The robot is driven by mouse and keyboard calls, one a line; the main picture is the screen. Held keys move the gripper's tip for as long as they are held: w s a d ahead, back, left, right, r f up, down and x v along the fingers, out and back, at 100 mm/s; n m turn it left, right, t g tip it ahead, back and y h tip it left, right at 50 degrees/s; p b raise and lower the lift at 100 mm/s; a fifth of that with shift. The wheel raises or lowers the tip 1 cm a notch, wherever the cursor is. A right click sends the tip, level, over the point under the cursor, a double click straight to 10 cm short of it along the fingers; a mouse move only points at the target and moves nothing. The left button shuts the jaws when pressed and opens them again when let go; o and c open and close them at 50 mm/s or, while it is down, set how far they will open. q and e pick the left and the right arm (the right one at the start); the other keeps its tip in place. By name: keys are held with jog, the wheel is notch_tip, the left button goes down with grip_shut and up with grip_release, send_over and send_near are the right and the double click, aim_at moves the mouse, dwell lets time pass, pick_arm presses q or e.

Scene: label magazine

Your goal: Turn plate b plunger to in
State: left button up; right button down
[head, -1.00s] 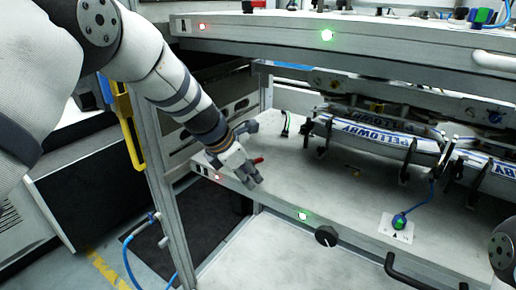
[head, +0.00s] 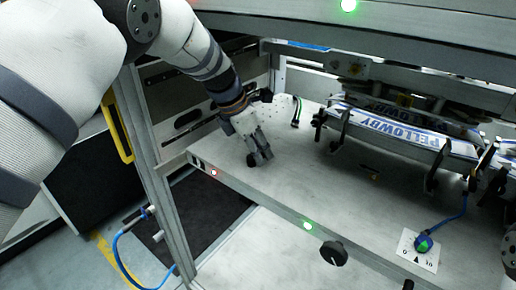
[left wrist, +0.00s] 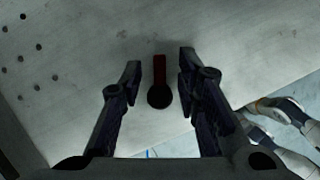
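A small red lever with a round black end (left wrist: 159,82), apparently the plunger, stands out against a pale grey plate (left wrist: 75,80) in the left wrist view. My left gripper (left wrist: 160,70) is open, one finger on each side of the lever in the picture, with gaps on both sides. I cannot tell whether the fingertips reach its depth. In the head view my left gripper (head: 259,157) points down at the left end of the lower shelf (head: 310,180), and it hides the lever there. No label marks the plunger as plate b.
A blue-green dial (head: 424,243) sits at front right, and a black knob (head: 334,253) on the shelf's front edge. An upper shelf (head: 300,30) overhangs. The shelf's middle is bare.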

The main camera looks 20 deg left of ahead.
pick_arm(q)
jog(key=shift+r, duration=0.1)
grip_shut()
jog(key=shift+w+m, duration=0.1)
jog(key=shift+m, duration=0.2)
jog(key=m, duration=0.2)
jog(key=shift+m+g+h+b, duration=0.35)
jog(key=shift+m+g+h, duration=0.05)
jog(key=m, duration=0.1)
jog(key=m+g+b, duration=0.1)
jog(key=m, duration=0.1)
jog(key=shift+s+d+m, duration=0.1)
jog(key=shift+s+m, duration=0.2)
jog(key=shift+s, duration=0.1)
jog(key=m+g+b, duration=0.1)
jog(key=m, duration=0.1)
jog(key=m+g+b, duration=0.1)
jog(key=m, duration=0.1)
jog(key=shift+s, duration=0.35)
jog(key=shift+s+m+g+b, duration=0.15)
jog(key=shift+m+g+b, duration=0.15)
jog(key=shift+m+b, duration=0.55)
pick_arm(e)
jog(key=s+f+g, duration=0.1)
jog(key=s+f, duration=0.3)
jog(key=f, duration=0.1)
jog(key=shift+s+f+g, duration=0.2)
jog(key=shift+s+g, duration=0.1)
